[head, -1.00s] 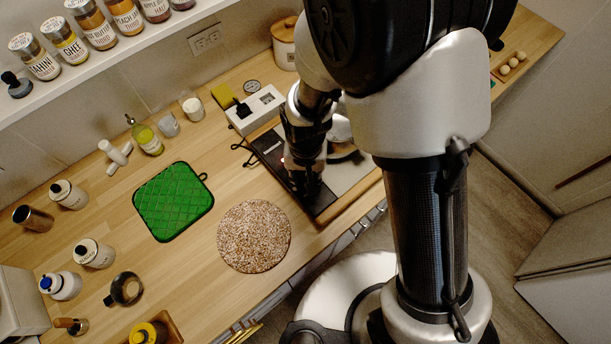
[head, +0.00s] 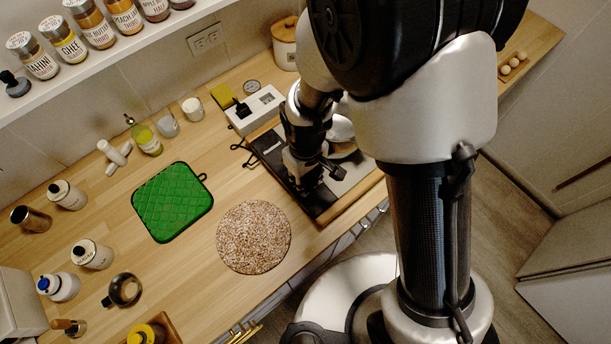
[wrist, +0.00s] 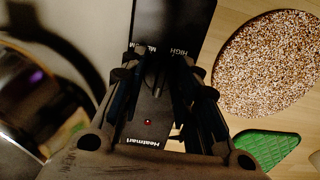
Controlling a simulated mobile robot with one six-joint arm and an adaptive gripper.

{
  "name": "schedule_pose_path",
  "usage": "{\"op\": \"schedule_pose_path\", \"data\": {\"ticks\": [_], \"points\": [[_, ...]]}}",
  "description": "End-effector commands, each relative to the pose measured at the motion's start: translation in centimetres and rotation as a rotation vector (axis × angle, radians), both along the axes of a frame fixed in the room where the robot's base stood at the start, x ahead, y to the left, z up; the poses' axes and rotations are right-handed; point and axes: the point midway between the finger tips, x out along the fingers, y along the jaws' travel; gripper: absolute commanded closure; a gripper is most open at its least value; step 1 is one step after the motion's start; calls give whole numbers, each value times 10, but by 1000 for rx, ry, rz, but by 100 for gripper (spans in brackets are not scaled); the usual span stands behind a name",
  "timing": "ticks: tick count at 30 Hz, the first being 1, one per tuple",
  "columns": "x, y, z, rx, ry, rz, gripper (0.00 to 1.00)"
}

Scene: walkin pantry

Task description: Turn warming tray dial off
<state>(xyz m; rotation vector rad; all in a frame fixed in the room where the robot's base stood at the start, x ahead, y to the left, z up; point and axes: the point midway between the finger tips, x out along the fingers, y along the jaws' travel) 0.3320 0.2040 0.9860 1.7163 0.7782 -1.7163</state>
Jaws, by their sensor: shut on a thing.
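The warming tray (head: 268,147) lies at the right of the counter, with a black control strip and a silvery plate. In the wrist view its black strip (wrist: 172,20) shows the words HIGH and Heatmart, a partly covered label and a small lit red light (wrist: 148,122). My gripper (head: 308,190) points down over the strip. In the wrist view my gripper (wrist: 165,72) has its fingers closed in at the strip, shut on the dial. The dial itself is mostly hidden between the dark fingers.
A metal pot (wrist: 35,95) stands on the tray close beside my gripper. A round speckled mat (head: 254,237) and a green quilted pad (head: 172,202) lie to the left. A power strip (head: 256,110) with a plug sits behind the tray.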

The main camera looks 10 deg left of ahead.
Motion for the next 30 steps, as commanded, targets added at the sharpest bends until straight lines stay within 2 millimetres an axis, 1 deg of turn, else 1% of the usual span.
{"op": "schedule_pose_path", "data": {"ticks": [6,18,19,28,30], "points": [[0,0,0,0,0,37,95],[0,0,0,0,0,42,95],[0,0,0,0,0,42,70],[0,0,0,0,0,41,50],[0,0,0,0,0,41,49]]}}
